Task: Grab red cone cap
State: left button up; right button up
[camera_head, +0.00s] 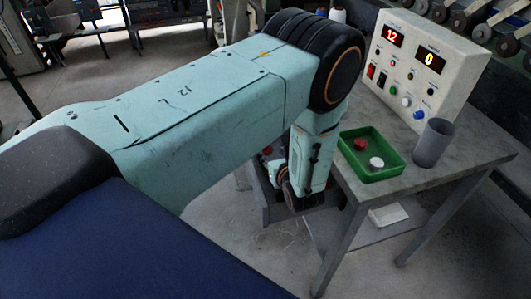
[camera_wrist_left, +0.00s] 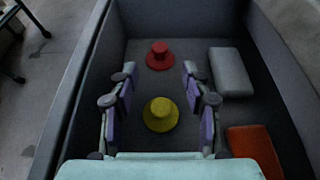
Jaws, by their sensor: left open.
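In the left wrist view a red cone cap (camera_wrist_left: 159,55) with a wide brim stands on the floor of a dark grey bin (camera_wrist_left: 75,90), near its far wall. A yellow cone cap (camera_wrist_left: 160,114) stands closer to the wrist. My left gripper (camera_wrist_left: 159,74) is open and empty, its fingers on either side of the space over the yellow cap. The red cap lies just beyond the fingertips. In the head view my left arm reaches down beside the table and hides most of the bin (camera_head: 280,212). My right gripper is not in view.
A light grey block (camera_wrist_left: 231,72) and an orange block (camera_wrist_left: 254,145) lie at the bin's right side. A green tray (camera_head: 371,174) with red and white caps, a grey cup (camera_head: 433,142) and a control box (camera_head: 424,62) stand on the table (camera_head: 455,151).

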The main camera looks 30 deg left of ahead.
aim_at(266, 145)
pick_arm(q)
jog(key=shift+w+a, duration=0.25)
jog(key=shift+a, duration=0.25)
jog(key=b+x, duration=0.1)
jog(key=x, duration=0.4)
jog(key=shift+w+f, duration=0.2)
jog(key=shift+f, duration=0.05)
jog(key=shift+w+a+r, duration=0.1)
jog(key=shift+w+a, duration=0.05)
jog(key=shift+a, duration=0.1)
jog(key=shift+w, duration=0.15)
jog(key=shift+c, duration=1.1)
jog(key=c, duration=0.4)
jog(key=shift+c, duration=1.4)
